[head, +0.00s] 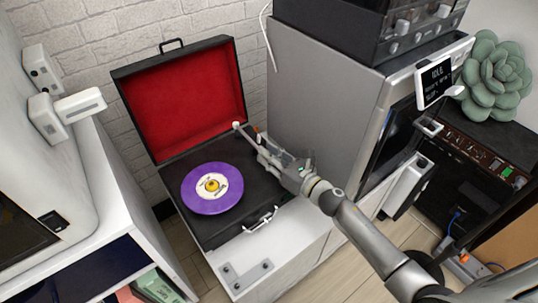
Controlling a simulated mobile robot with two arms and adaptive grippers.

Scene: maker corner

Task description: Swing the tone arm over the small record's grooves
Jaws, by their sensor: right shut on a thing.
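A purple record (212,188) with a pale label and a yellow centre lies on the deck of an open black suitcase record player (213,237). Its lid with red lining (190,97) stands open behind it. The tone arm (245,134) is a thin bar at the deck's back right, right of the record and apart from its grooves. My right gripper (265,151) is at the right side of the deck, shut on the tone arm. Its fingers hide part of the tone arm. My left gripper is not in view.
A grey cabinet (315,95) with black equipment (405,35) on top stands close to the right of the player. A metal bracket (247,274) lies on the white surface in front. A white rounded machine (40,160) stands at left.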

